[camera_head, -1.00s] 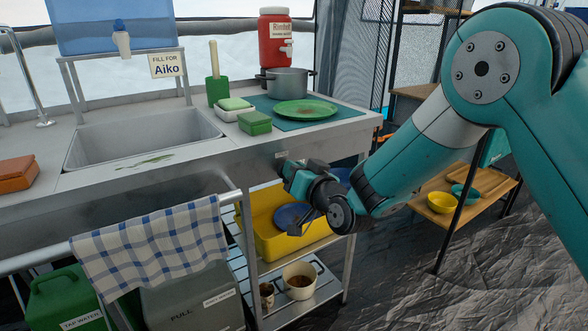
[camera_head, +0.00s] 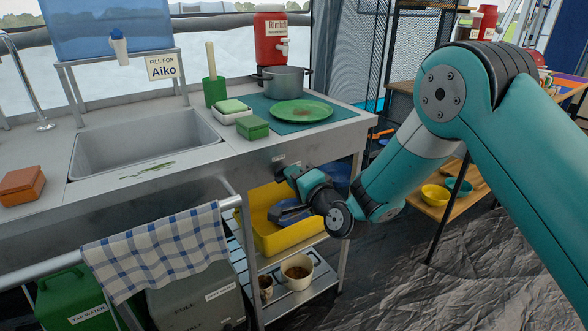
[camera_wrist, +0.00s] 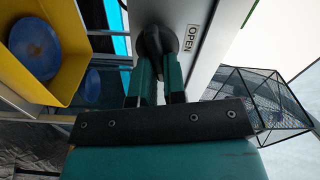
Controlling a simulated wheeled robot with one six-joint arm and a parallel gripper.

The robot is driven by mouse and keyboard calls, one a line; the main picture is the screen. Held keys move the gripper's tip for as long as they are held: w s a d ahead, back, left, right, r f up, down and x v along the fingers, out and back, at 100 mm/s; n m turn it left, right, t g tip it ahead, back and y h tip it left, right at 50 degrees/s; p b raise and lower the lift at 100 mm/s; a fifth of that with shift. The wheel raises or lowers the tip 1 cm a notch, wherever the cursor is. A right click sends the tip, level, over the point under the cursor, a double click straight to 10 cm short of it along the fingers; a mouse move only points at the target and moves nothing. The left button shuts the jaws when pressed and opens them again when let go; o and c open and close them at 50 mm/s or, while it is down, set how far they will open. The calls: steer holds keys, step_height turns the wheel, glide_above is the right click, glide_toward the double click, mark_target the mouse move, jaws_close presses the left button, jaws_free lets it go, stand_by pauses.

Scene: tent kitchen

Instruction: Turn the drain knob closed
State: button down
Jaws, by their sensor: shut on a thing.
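The drain knob (camera_wrist: 155,42) is dark and sits on the metal front panel of the sink counter in the wrist view. A label reading "OPEN" (camera_wrist: 190,38) is beside it on the panel. My gripper (camera_wrist: 160,65) is shut on the knob, with its two teal fingers on either side of it. In the head view my gripper (camera_head: 284,172) is at the counter's front face, below the right end. The knob is hidden behind it there. The exact angle of the knob is hard to read.
The sink basin (camera_head: 150,143) is to the left of my gripper. A yellow tub (camera_head: 270,240) with blue dishes is on the shelf below, close under my wrist. A checked towel (camera_head: 160,250) hangs on the rail at left. A wooden shelf with bowls (camera_head: 435,195) stands behind my arm.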

steer(key=shift+d+f+m+p, duration=0.1)
steer(key=shift+m+p, duration=0.7)
steer(key=shift+m, duration=0.7)
steer(key=c, duration=1.2)
jaws_free()
steer(key=shift+f, duration=0.1)
steer(key=shift+b+v, duration=8.7)
